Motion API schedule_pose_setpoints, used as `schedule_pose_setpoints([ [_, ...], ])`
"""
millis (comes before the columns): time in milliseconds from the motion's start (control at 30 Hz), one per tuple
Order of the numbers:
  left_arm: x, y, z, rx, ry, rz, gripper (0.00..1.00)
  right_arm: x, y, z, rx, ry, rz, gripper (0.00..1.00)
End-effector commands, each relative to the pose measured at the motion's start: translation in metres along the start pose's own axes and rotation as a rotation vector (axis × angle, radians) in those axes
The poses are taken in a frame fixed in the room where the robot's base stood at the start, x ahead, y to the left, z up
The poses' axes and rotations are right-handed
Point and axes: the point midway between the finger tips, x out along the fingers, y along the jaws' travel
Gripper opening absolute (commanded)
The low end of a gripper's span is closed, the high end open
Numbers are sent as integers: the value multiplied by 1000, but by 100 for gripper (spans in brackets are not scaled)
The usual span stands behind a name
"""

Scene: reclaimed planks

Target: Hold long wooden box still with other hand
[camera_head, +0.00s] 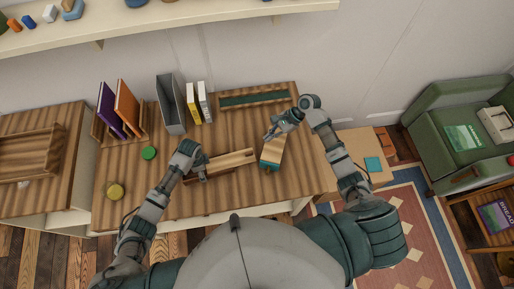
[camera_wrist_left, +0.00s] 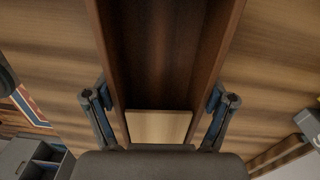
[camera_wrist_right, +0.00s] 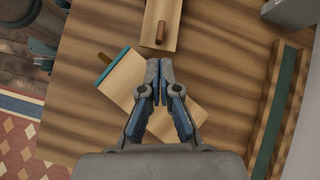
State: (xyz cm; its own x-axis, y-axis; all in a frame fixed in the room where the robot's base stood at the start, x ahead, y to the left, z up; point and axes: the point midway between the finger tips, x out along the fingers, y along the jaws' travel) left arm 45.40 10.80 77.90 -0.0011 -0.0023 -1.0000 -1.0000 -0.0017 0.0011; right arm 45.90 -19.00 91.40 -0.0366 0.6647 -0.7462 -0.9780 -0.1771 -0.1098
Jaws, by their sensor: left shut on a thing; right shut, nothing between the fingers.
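The long wooden box (camera_head: 237,174) lies on the plank-topped desk, slightly tilted in the head view. My left gripper (camera_head: 201,172) is at its left end. In the left wrist view, the left gripper (camera_wrist_left: 159,112) has its fingers on both outer sides of the box's dark walls (camera_wrist_left: 111,45), and a pale wooden piece (camera_wrist_left: 158,126) sits between them. My right gripper (camera_wrist_right: 165,70) is shut and empty, over a pale wooden piece with a teal edge (camera_wrist_right: 125,80). That piece also shows in the head view (camera_head: 272,153). A pale board with a brown peg (camera_wrist_right: 160,12) shows beyond the right fingertips.
A tray with a green inside (camera_head: 253,98) lies at the desk's back. Books (camera_head: 126,104), a grey file holder (camera_head: 171,104), a green round thing (camera_head: 149,153) and a yellow round thing (camera_head: 115,191) are at the left. The desk is mostly clear between them and the box.

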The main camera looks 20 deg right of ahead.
Motion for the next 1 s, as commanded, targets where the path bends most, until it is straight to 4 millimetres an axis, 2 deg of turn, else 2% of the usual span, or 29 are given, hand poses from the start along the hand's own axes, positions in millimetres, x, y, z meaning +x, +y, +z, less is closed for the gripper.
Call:
schedule_pose_setpoints([
  [100, 1, 1, -1, 1, 0, 2, 39, -6, 6, -13, 154, -37, -30, 0],
  [233, 1, 0, -1, 2, 1, 2, 39, 0, 6, -16, 211, -51, -41, 0],
  [700, 0, 0, 1, 1, 1, 1, 39, 77, 3, -12, 210, -47, -40, 0],
  [1000, 0, 0, -1, 1, 1, 1, 39, 92, 2, -13, 208, -47, -40, 0],
])
